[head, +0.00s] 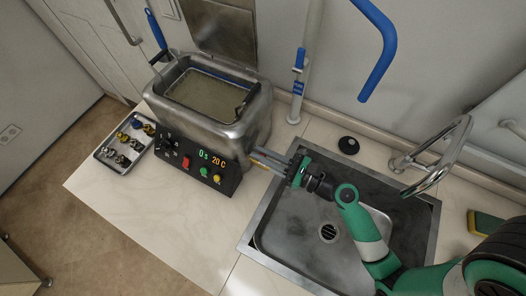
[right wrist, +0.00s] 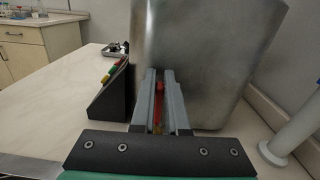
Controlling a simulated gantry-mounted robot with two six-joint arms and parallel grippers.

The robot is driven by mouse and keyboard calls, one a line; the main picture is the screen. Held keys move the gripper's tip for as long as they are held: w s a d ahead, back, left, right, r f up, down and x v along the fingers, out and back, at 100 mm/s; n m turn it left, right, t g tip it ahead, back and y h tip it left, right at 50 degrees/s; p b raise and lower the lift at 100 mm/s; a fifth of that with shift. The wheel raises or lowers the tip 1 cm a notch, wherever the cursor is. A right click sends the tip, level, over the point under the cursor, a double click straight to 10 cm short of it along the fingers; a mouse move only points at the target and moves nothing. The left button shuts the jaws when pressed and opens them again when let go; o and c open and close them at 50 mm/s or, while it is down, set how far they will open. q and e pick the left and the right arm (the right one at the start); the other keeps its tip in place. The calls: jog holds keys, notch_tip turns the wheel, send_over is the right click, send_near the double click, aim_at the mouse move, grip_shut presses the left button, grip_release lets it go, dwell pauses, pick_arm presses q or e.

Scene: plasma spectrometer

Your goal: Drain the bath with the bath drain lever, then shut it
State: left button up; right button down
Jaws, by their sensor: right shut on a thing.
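The metal bath (head: 240,118) stands on the counter with its lid raised and murky liquid inside. Its front panel (head: 205,165) shows "0 s 20 C" in lit digits. My right gripper (head: 262,160) reaches over the sink to the bath's right side. In the right wrist view the gripper (right wrist: 159,85) is shut on the red drain lever (right wrist: 159,88), low on the bath's wall (right wrist: 205,60). The fingers hide most of the lever, so its exact angle is hard to tell. My left gripper is out of view.
A sink (head: 300,255) with a round drain lies under my right arm, with a chrome faucet (head: 435,155) behind it. A tray of small parts (head: 108,152) sits left of the bath. A sponge (head: 486,222) lies at the right. The counter front is clear.

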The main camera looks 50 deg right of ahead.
aim_at(243, 168)
jog(key=n, duration=0.1)
jog(key=a+n, duration=0.1)
jog(key=n, duration=0.1)
jog(key=a+n, duration=0.1)
jog(key=shift+s+a+f, duration=0.2)
jog(key=shift+f, duration=0.1)
jog(key=n, duration=0.1)
jog(key=a+f+n, duration=0.1)
jog(key=n, duration=0.1)
jog(key=shift+s+b, duration=0.1)
jog(key=shift+b, duration=0.2)
jog(key=shift+s+a+f+n+b, duration=0.1)
jog(key=shift+a+f+n+b, duration=0.25)
jog(key=shift+n, duration=0.6)
jog(key=shift+s+a+f+n+b, duration=0.1)
jog(key=shift+a+f+n+b, duration=0.2)
jog(key=shift+n, duration=0.65)
jog(key=c, duration=0.9)
grip_release()
jog(key=shift+w+r, duration=0.1)
